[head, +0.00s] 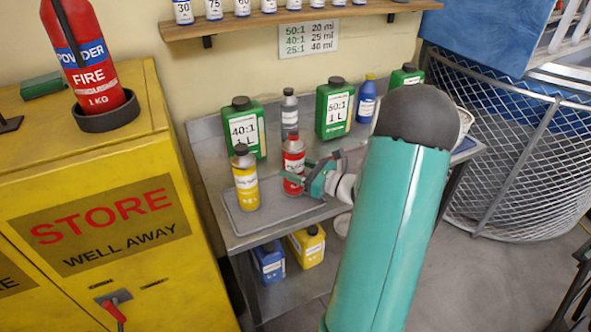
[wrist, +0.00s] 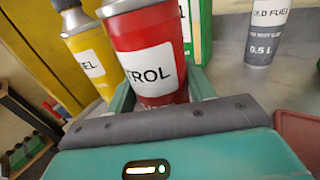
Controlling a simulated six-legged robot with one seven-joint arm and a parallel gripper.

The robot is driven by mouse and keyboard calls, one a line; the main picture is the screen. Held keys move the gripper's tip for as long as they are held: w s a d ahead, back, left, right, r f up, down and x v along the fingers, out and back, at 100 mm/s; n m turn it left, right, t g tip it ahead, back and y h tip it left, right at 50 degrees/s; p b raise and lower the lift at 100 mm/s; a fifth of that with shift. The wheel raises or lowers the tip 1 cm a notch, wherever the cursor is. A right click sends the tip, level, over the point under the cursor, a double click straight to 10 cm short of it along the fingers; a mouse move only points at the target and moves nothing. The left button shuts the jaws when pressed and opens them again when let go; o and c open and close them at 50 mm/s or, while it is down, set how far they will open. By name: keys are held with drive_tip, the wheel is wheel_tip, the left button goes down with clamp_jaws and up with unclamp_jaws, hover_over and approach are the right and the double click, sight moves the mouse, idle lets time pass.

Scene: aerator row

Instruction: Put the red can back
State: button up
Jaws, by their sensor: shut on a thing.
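The red can (head: 293,167) has a white label and a grey top and stands upright at the bench tray. It also shows large in the wrist view (wrist: 150,85), its label ending in "TROL". My gripper (head: 303,182) is shut on the red can, low on its body, coming from the right. In the wrist view my gripper (wrist: 160,110) has its teal jaws on both sides of the can's lower part.
A yellow can (head: 245,180) stands close left of the red can. A grey bottle (head: 289,115) and a green 40:1 container (head: 245,130) are behind. The grey tray (head: 262,226) lies under the cans. A yellow cabinet (head: 90,130) stands left; a wire cage (head: 500,140) stands right.

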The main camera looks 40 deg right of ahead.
drive_tip(key=shift+f, duration=0.25)
drive_tip(key=o, duration=1)
drive_tip(key=shift+f, duration=0.1)
drive_tip(key=shift+o, duration=0.2)
